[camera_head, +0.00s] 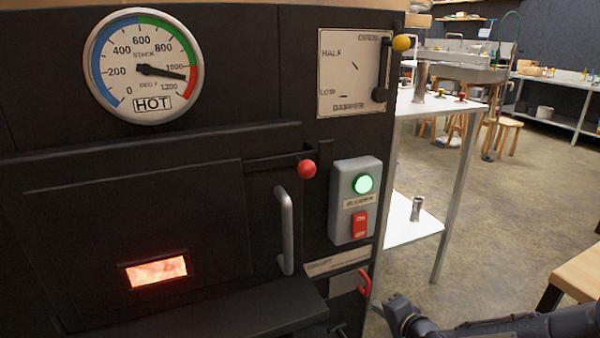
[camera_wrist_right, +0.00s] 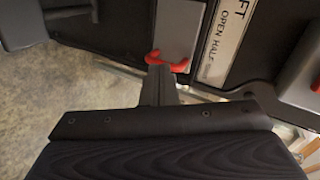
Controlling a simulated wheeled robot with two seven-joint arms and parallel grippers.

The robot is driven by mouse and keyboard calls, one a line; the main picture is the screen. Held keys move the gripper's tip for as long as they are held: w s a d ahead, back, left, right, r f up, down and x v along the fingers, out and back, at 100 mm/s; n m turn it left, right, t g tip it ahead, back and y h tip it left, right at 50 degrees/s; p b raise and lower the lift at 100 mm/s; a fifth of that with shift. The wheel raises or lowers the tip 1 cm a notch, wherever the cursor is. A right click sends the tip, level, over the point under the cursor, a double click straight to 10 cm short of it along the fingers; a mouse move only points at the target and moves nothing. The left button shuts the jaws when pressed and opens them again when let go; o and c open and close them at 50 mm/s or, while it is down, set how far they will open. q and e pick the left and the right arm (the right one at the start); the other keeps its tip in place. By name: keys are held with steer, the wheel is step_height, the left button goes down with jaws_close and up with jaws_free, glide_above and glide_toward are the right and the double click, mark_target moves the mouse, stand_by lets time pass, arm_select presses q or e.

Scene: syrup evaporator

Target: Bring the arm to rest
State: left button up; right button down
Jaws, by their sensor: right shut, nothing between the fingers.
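My right arm comes in at the lower right of the head view, and its gripper (camera_head: 402,316) is low beside the front of the black evaporator (camera_head: 230,35). In the right wrist view the gripper's fingers (camera_wrist_right: 159,85) are shut and hold nothing. Their tips are close to a red hook-shaped handle (camera_wrist_right: 166,63) on a grey plate; I cannot tell whether they touch it. The same red handle (camera_head: 364,283) shows in the head view, with the gripper below and to its right. My left gripper is not in view.
The evaporator front carries a firebox door handle (camera_head: 285,230), a red knob (camera_head: 308,169), a blower box (camera_head: 355,200) with a lit green lamp, and a damper lever (camera_head: 385,65). A white shelf table (camera_head: 440,105) stands to the right. Open floor (camera_head: 500,220) lies beyond it.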

steer(key=s+d+r+n+g+h+p, duration=0.1)
steer(key=s+r+n+g, duration=0.15)
steer(key=s+r, duration=0.4)
steer(key=s+d+r+n+g+h, duration=0.15)
steer(key=s+r+n, duration=0.25)
steer(key=s, duration=0.6)
steer(key=s+a+r+n+g+y+p, duration=0.1)
steer(key=s+a+r+n, duration=0.1)
steer(key=s, duration=0.5)
steer(key=s+a+r+n+g+y, duration=0.1)
steer(key=s+a, duration=0.1)
steer(key=s, duration=0.5)
step_height(320, 180, up, 38)
steer(key=p, duration=3.8)
steer(key=shift+s+g, duration=0.15)
steer(key=shift+g, duration=0.15)
steer(key=shift+a+f, duration=0.1)
